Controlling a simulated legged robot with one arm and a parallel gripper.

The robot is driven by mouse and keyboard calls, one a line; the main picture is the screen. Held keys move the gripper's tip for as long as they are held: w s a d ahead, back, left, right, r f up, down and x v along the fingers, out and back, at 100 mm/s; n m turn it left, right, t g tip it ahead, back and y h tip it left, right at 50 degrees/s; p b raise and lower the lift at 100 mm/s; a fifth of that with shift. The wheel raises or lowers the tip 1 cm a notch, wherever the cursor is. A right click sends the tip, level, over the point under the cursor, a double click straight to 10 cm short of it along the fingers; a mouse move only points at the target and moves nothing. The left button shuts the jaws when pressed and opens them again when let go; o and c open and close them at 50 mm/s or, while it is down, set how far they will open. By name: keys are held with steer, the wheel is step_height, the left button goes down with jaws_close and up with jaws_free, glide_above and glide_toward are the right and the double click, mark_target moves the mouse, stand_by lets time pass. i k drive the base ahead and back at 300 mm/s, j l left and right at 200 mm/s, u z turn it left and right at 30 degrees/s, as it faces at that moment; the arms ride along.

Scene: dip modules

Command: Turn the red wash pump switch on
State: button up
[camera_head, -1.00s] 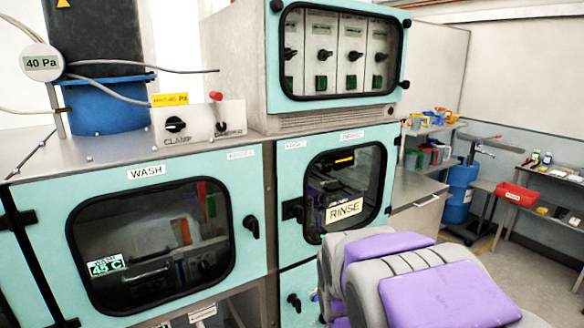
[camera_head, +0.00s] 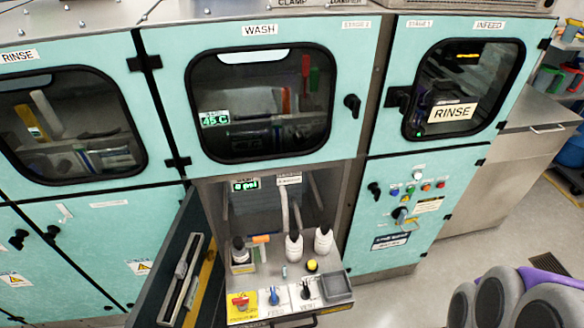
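A red switch (camera_head: 241,302) sits on a yellow plate at the left end of a pull-out shelf (camera_head: 270,313), under the WASH window. The plate's lettering is too small to read. The switch's on or off position cannot be told. Right of it are a blue valve handle (camera_head: 273,295) and a black handle (camera_head: 306,291), each on a white plate. A small green display (camera_head: 244,185) is inside the bay above. No fingers of my gripper can be made out in this view.
A dark door (camera_head: 178,265) stands open left of the shelf. White bottles (camera_head: 294,246) stand behind the handles, near a yellow-black knob (camera_head: 312,265). A teal panel with colored buttons (camera_head: 405,210) is to the right. Floor (camera_head: 375,300) is free in front of it.

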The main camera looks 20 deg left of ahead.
mark_target(240, 301)
steer(key=u, duration=1.8)
steer(key=i+j+z, duration=0.1)
steer(key=j+z, duration=0.65)
steer(key=j, duration=0.3)
